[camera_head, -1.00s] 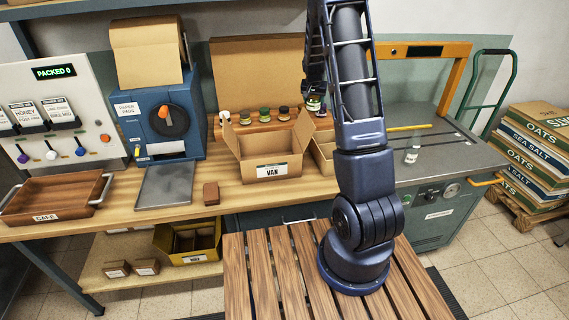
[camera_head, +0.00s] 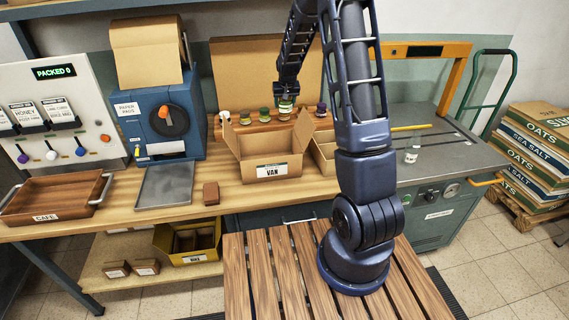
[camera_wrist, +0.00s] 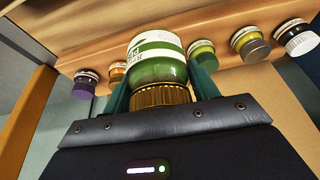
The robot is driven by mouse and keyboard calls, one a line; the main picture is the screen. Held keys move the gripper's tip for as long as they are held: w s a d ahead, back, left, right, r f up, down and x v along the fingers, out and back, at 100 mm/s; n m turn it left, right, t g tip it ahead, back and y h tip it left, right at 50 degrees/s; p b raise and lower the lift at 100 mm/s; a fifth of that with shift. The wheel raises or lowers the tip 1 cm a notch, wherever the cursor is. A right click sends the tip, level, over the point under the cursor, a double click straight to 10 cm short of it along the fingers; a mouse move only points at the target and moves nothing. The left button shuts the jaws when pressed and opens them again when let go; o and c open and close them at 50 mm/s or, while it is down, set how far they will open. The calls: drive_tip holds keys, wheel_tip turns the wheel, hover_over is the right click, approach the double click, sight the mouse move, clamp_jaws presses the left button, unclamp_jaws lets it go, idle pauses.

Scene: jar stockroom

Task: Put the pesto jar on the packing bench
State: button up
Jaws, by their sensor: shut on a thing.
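My gripper (camera_head: 287,92) is shut on a green glass jar (camera_wrist: 158,68) with a gold lid and a green-and-white label. The label's words are not clearly readable. In the wrist view two teal fingers of my gripper (camera_wrist: 160,90) clasp the jar's sides. In the head view the held jar (camera_head: 285,108) is at the row of jars behind the VAN box; I cannot tell whether it is clear of the rack. The wooden packing bench (camera_head: 228,188) runs below and in front. Another green jar (camera_wrist: 201,52) stands beside the held one.
The open VAN box (camera_head: 262,172), brown block (camera_head: 211,193), metal plate (camera_head: 165,186) and CAFE tray (camera_head: 60,195) occupy the bench.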

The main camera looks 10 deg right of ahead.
drive_tip(key=s+a+r+n+y, duration=0.25)
drive_tip(key=a+r+n, duration=0.2)
drive_tip(key=a, duration=0.35)
drive_tip(key=shift+n+h, duration=0.25)
drive_tip(key=shift+h, duration=0.1)
wheel_tip(320, 180, down, 20)
drive_tip(key=shift+r, duration=0.1)
drive_tip(key=o, duration=1.2)
drive_tip(key=shift+s, duration=0.1)
drive_tip(key=shift+d, duration=0.1)
